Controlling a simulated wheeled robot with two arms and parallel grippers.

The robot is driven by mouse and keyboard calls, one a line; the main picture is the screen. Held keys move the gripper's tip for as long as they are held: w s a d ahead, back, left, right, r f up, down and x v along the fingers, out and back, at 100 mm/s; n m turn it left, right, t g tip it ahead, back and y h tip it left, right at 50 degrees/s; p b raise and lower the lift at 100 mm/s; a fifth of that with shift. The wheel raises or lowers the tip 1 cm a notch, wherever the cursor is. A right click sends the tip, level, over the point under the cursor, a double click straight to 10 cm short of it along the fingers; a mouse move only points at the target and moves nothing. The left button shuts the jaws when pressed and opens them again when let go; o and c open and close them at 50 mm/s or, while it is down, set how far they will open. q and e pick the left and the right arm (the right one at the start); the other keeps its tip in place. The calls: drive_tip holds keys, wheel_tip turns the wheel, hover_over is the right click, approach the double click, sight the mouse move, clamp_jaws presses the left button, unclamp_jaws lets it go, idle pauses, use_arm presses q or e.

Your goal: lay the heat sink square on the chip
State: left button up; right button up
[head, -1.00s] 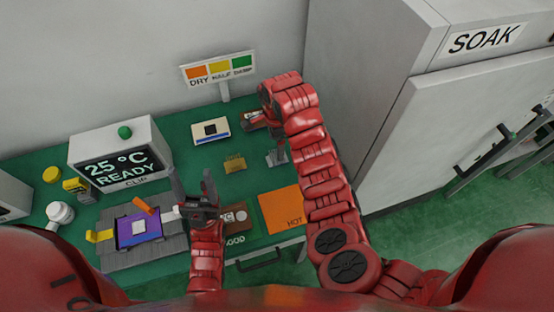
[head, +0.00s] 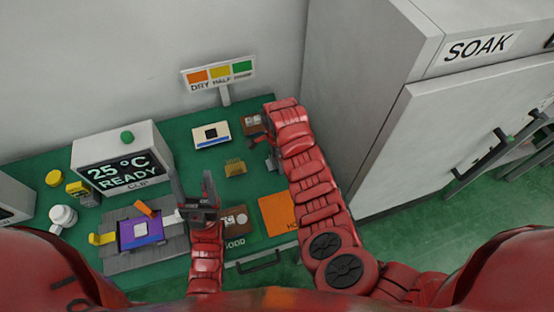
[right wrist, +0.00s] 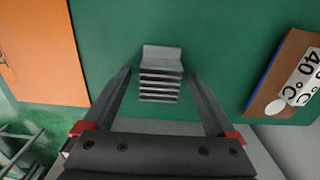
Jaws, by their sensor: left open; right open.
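The grey finned heat sink (right wrist: 161,75) stands on the green bench. In the right wrist view it lies between the two open fingers of my right gripper (right wrist: 159,76), with gaps at both sides. In the head view, the heat sink (head: 271,160) is partly hidden by my right arm. The pale square chip (head: 141,230) sits on a purple board (head: 127,232) in a grey fixture (head: 118,262) at the front left. An orange lever (head: 146,209) overlaps the board's back edge. My left gripper (head: 195,178) is open and empty, right of the board.
A gold finned piece (head: 235,168) stands left of the heat sink. An orange HOT pad (head: 279,212) lies in front of it. A brown block with a label (head: 254,122) is behind. A display box (head: 120,163) stands behind the fixture, and a large grey cabinet (head: 375,100) bounds the right.

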drive_tip(key=shift+c, duration=0.2)
clamp_jaws()
drive_tip(key=shift+r, duration=0.1)
